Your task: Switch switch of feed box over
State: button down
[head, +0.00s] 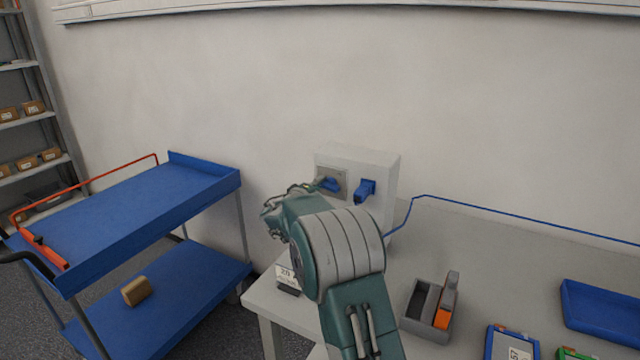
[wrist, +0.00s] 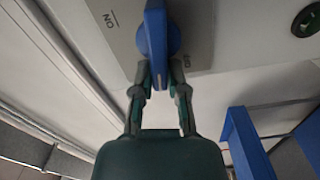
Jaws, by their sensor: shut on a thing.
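The feed box (head: 375,163) is a pale grey box on the table against the wall. Its switch (head: 329,184) is a blue handle on a grey plate on the box's front; it also shows in the wrist view (wrist: 155,35). My gripper (head: 313,187) reaches the switch from the left in the head view. In the wrist view my gripper (wrist: 161,70) has its two fingers shut on the blue handle, one on each side. "ON" shows at the plate's upper left and a partly readable mark at its right. The fingers partly cover the handle's lower end.
A blue plug (head: 365,191) sits in the box beside the switch, with a blue cable (head: 480,207) running right. The table (head: 480,255) holds a grey holder (head: 418,318) and a blue tray (head: 600,312). A blue cart (head: 140,205) stands left.

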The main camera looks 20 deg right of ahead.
jog(key=shift+w+a+f+n, duration=0.1)
jog(key=shift+a+f+n, duration=0.1)
jog(key=shift+n, duration=0.35)
jog(key=shift+a+f+n, duration=0.1)
jog(key=shift+f+n, duration=0.05)
jog(key=shift+n, duration=0.4)
jog(key=shift+f, duration=0.1)
jog(key=c, duration=0.7)
grip_release()
jog(key=shift+w, duration=0.1)
jog(key=shift+o, duration=0.2)
jog(key=v, duration=1.2)
